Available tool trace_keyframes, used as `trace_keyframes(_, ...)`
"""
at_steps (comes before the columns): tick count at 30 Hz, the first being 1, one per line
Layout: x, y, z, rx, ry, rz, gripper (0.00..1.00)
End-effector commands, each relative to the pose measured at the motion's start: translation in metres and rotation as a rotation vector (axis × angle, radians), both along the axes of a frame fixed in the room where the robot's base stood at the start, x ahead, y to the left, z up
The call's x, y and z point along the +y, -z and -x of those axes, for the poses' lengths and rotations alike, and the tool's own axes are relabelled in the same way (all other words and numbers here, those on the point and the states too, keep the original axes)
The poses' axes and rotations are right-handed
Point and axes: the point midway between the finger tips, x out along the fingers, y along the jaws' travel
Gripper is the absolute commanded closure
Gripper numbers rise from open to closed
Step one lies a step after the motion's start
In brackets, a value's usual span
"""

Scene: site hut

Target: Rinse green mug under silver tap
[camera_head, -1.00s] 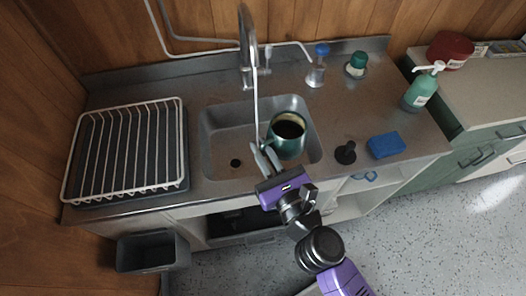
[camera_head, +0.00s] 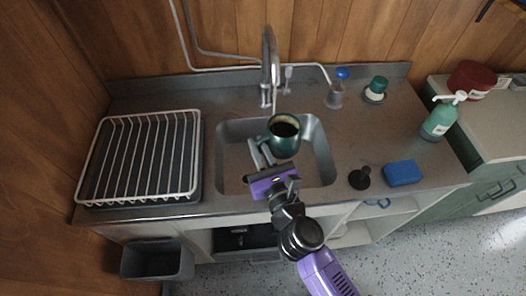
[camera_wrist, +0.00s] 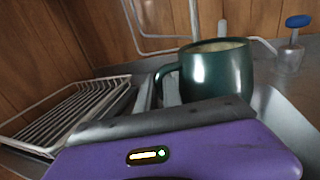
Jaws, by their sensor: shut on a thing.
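The green mug (camera_head: 284,146) is upright over the back right part of the sink (camera_head: 232,165). Its inside looks dark below a pale rim. The silver tap (camera_head: 270,55) stands behind it, and a thin pale line, perhaps water, runs down from the spout to near the mug's back left rim. I cannot tell whether it enters the mug. My gripper (camera_head: 262,155) is shut on the mug's handle from the front left. In the wrist view the mug (camera_wrist: 216,72) has its handle (camera_wrist: 163,75) at the fingers (camera_wrist: 158,92); the mug's base is partly hidden.
A white dish rack (camera_head: 140,116) stands left of the sink. A black plug (camera_head: 360,178) and blue sponge (camera_head: 403,173) lie to the right. Bottles stand behind, including a green pump bottle (camera_head: 438,122). A grey bin (camera_head: 157,260) is below the counter at left.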

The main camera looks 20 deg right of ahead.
Motion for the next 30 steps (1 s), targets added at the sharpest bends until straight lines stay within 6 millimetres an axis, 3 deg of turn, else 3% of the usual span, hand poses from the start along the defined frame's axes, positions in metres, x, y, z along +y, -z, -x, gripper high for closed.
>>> trace_keyframes(15, 0.003, 0.006, -0.038, -0.002, 0.0, 0.001, 1.0)
trace_keyframes(30, 0.004, 0.007, -0.042, -0.002, 0.0, 0.0, 1.0)
